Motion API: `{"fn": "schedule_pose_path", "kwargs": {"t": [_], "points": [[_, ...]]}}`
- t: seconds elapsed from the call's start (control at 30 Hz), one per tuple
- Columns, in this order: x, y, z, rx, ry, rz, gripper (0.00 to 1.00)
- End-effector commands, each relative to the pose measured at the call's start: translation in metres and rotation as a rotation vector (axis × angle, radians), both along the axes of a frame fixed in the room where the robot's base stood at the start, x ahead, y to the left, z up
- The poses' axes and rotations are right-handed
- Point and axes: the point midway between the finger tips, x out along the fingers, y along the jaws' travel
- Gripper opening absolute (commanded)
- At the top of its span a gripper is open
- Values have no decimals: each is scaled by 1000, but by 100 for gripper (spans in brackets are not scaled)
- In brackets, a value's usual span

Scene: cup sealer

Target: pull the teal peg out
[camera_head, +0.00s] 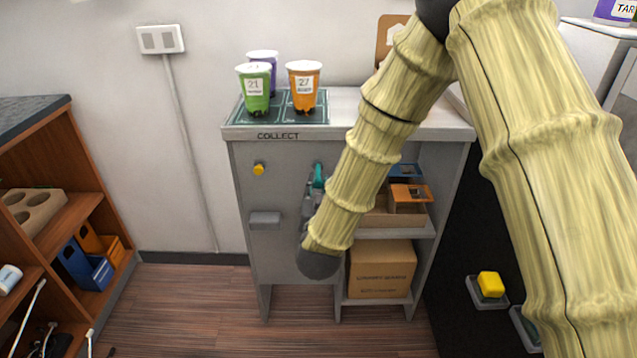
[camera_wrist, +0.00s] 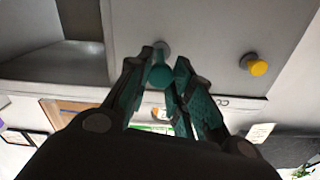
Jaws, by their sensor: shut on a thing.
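The teal peg (camera_wrist: 160,75) sticks out of the grey front panel of the collect counter, between my fingertips in the wrist view. In the head view the peg (camera_head: 318,172) shows as a small teal spot below the countertop, and the arm hides part of the area. My gripper (camera_wrist: 163,72) is shut on the peg, with one finger on each side of it. In the head view my gripper (camera_head: 317,185) reaches up to the panel from below. Whether the peg has shifted in its hole cannot be told.
A yellow peg (camera_head: 258,169) is on the same panel to the left, and also shows in the wrist view (camera_wrist: 256,66). A grey ledge (camera_head: 265,219) juts out below it. Green (camera_head: 256,92) and orange (camera_head: 304,88) cups stand on the countertop. Open shelves with boxes (camera_head: 382,270) are to the right.

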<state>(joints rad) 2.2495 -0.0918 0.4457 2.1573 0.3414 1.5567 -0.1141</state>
Motion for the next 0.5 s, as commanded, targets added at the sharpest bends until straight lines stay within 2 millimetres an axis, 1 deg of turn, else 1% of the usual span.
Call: {"fn": "schedule_pose_path", "kwargs": {"t": [0.17, 0.2, 0.3, 0.5], "points": [[-2, 0, -2, -1, 5, 1, 0], [-2, 0, -2, -1, 5, 1, 29], [-1, 0, -2, -1, 5, 1, 46], [-1, 0, -1, -1, 4, 1, 46]]}}
